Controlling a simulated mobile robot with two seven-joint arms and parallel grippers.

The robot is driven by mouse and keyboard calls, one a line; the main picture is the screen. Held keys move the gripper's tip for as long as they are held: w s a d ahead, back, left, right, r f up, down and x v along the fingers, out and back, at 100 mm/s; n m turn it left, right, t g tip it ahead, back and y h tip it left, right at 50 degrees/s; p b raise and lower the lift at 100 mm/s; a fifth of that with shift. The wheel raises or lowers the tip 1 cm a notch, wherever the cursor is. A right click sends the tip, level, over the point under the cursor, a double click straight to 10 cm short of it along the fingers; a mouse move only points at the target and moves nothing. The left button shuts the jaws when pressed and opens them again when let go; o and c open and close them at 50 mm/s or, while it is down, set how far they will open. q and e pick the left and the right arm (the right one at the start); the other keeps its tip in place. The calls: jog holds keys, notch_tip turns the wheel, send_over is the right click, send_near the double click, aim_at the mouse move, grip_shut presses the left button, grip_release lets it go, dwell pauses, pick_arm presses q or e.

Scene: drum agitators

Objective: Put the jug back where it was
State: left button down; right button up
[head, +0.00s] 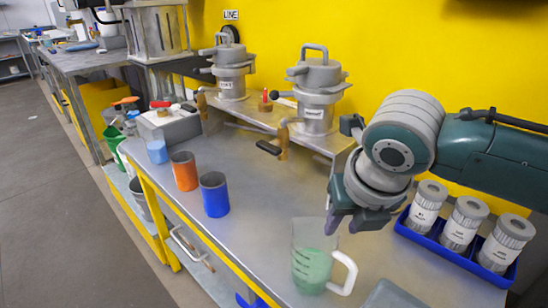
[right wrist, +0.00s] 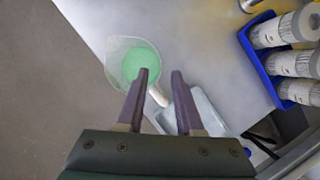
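A clear jug (head: 312,264) with green liquid in it stands upright on the metal bench near its front edge, its white handle toward the right. In the right wrist view the jug (right wrist: 133,62) is seen from above, just beyond the fingers. My right gripper (head: 356,220) is above the jug's handle side, fingers pointing down. In the right wrist view its two fingers (right wrist: 162,76) are apart, with the white handle (right wrist: 158,96) showing between them, below. No contact with the jug shows. My left gripper is not in view.
A blue tray (head: 440,250) with three labelled grey canisters is at the right. A pale flat tray (head: 392,296) lies right of the jug. Orange (head: 184,172) and blue (head: 214,195) cups stand left. Two metal drums (head: 318,90) stand on a shelf behind. Mid-bench is clear.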

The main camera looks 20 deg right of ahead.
jog(key=p+v, duration=0.2)
jog(key=v, duration=0.7)
jog(key=s+a+f+m+y, duration=0.25)
jog(key=s+a+m, duration=0.5)
jog(key=m, duration=0.65)
jog(key=s+d+m, duration=0.3)
jog(key=s+m, duration=0.6)
jog(key=m, duration=0.7)
jog(key=shift+s+r+g+h, duration=0.2)
jog(key=shift+g+h, duration=0.1)
jog(key=shift+h, duration=0.05)
jog(key=shift+a, duration=0.1)
notch_tip(320, 180, up, 41)
jog(key=p, duration=4.1)
jog(key=shift+r+p, duration=0.25)
jog(key=shift+p, duration=0.05)
